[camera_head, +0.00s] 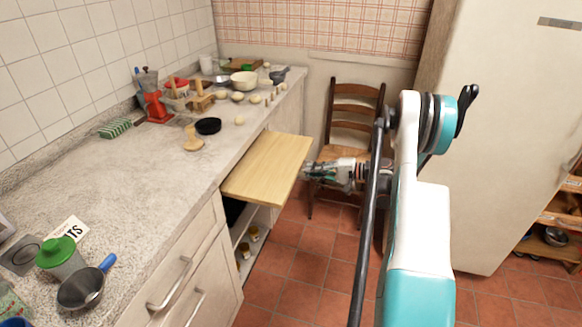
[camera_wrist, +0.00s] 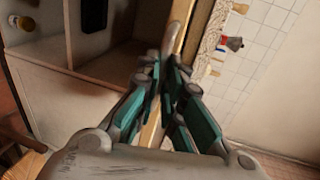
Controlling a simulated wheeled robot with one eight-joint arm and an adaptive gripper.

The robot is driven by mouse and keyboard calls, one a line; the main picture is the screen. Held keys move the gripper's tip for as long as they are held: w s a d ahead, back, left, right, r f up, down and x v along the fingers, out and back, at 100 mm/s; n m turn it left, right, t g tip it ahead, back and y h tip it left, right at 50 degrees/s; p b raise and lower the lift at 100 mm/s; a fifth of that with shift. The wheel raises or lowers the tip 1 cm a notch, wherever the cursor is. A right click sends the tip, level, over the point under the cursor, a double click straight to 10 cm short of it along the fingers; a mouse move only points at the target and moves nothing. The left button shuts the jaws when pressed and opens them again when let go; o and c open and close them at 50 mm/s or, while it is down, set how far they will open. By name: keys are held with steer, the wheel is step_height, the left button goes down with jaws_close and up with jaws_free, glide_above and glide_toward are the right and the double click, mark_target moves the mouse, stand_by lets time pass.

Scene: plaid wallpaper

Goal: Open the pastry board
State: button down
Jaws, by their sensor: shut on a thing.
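The pastry board (camera_head: 267,168) is a pale wooden panel sticking out from the counter front, flat and just below the worktop. In the wrist view its edge (camera_wrist: 151,130) runs between the fingers. My gripper (camera_head: 308,172) is at the board's outer edge, on its right side in the head view. In the wrist view the teal-padded fingers (camera_wrist: 166,80) are closed on the board's edge. The exact contact at the fingertips is partly hidden by the fingers.
Open shelves (camera_head: 250,237) lie under the board. A wooden chair (camera_head: 352,110) stands behind my gripper. A fridge (camera_head: 500,130) is at right.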

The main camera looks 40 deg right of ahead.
steer(key=f+v, duration=0.1)
steer(key=v, duration=0.5)
steer(key=shift+s+d, duration=0.3)
steer(key=shift+s, duration=0.15)
steer(key=shift+f, duration=0.15)
steer(key=c, duration=1.7)
jaws_free()
steer(key=v, duration=1.2)
